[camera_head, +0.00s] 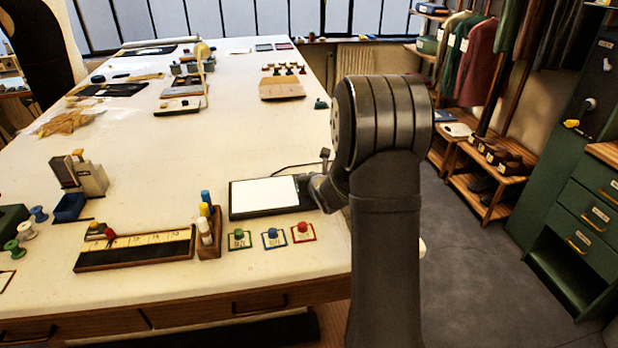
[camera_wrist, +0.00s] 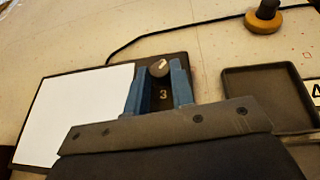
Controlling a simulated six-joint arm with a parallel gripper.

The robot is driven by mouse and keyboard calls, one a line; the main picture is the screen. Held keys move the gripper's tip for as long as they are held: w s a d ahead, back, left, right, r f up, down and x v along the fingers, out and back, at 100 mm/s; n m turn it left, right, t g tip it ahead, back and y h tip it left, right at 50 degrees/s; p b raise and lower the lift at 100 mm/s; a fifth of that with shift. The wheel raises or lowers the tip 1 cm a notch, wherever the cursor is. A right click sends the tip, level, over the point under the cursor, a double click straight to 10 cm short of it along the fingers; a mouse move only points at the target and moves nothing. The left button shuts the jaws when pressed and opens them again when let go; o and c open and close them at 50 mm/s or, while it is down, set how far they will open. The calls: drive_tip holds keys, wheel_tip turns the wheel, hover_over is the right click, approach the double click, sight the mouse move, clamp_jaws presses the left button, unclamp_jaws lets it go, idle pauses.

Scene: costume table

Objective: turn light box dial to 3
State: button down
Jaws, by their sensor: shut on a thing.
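The light box (camera_head: 265,191) lies flat on the table, a black frame with a lit white panel. It fills the left of the wrist view (camera_wrist: 75,112). Its dark round dial (camera_wrist: 159,69) is on the black strip beside the panel. A pale mark on the dial slants toward the upper right in the wrist view. A printed "3" (camera_wrist: 163,95) shows below the dial there. My gripper (camera_wrist: 158,66) is shut on the dial, one blue finger on each side. In the head view my arm hides most of the gripper and the dial.
A black tray (camera_wrist: 232,73) lies to the right in the wrist view, and a dark-knobbed yellow piece (camera_wrist: 265,17) stands beyond it. A black cable (camera_wrist: 150,32) runs behind the box. Colored buttons on cards (camera_head: 271,238) and a wooden holder (camera_head: 209,240) stand in front of the box.

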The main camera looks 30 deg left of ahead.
drive_tip(key=c, duration=1.2)
unclamp_jaws()
drive_tip(key=shift+c, duration=0.2)
drive_tip(key=shift+d+r, duration=0.1)
drive_tip(key=v, duration=1.7)
drive_tip(key=shift+s, duration=0.25)
drive_tip(key=shift+w, duration=0.15)
